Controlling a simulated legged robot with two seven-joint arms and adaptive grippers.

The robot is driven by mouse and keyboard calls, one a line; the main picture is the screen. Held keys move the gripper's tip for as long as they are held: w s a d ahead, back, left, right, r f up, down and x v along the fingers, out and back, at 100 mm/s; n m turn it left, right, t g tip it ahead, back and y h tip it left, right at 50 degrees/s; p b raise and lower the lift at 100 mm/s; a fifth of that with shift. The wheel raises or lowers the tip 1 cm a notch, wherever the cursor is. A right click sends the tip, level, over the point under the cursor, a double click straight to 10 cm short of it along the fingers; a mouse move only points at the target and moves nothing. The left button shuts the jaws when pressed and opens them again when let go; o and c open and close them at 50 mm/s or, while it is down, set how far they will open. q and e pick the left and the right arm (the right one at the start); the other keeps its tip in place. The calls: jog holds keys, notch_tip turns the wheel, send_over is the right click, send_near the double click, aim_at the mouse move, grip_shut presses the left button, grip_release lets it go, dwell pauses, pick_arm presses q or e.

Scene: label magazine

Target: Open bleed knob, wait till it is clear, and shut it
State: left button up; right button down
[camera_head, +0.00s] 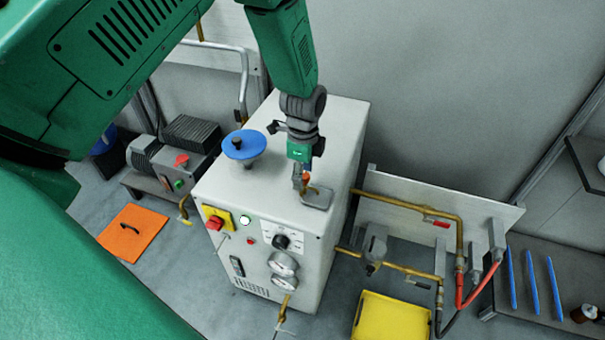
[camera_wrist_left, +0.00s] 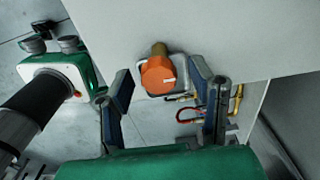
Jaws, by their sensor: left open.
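The bleed knob (camera_wrist_left: 157,76) is orange and faceted, with a small pale mark on its face and a brass stem behind it. It sits over a grey plate at the cabinet's edge. In the head view the knob (camera_head: 306,177) is small and partly hidden by my left gripper (camera_head: 303,182), above the right part of the cabinet top. In the left wrist view the fingers of this gripper (camera_wrist_left: 160,82) are apart, one on each side of the knob, with visible gaps. Whether the fluid is clear cannot be seen. My right gripper is not in view.
A yellow bin (camera_head: 390,318) and an orange mat (camera_head: 133,230) lie on the floor.

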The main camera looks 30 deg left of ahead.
pick_arm(q)
jog(key=shift+d, duration=0.4)
jog(key=shift+a, duration=0.25)
grip_shut()
jog(key=shift+a, duration=0.2)
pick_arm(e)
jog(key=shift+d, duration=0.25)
pick_arm(q)
jog(key=shift+d, duration=0.1)
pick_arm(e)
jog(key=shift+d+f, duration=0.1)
